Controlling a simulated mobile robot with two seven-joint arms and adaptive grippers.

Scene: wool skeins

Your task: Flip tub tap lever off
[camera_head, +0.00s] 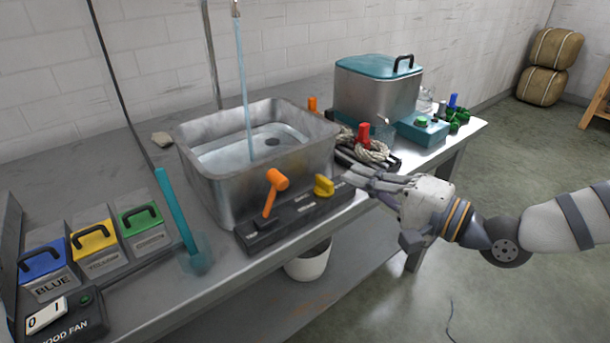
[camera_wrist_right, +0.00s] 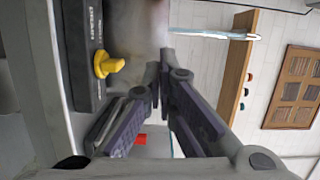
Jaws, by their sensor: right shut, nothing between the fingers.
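The grey metal tub (camera_head: 215,190) stands on the bench with water in it. A stream of water (camera_head: 243,75) falls into it from a spout (camera_head: 236,8) above. An orange lever (camera_head: 271,195) stands up from a dark panel (camera_head: 295,222) on the tub's front, its thick end uppermost. A yellow knob (camera_head: 323,186) sits to its right on the same panel; it also shows in the right wrist view (camera_wrist_right: 108,64) by a label that seems to read DRAIN. My right gripper (camera_head: 352,178) is shut and empty, just right of the yellow knob and apart from the orange lever.
A teal paddle (camera_head: 178,215) and blue, yellow and green lidded bins (camera_head: 95,240) are left. A white bucket (camera_head: 308,263) is below.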

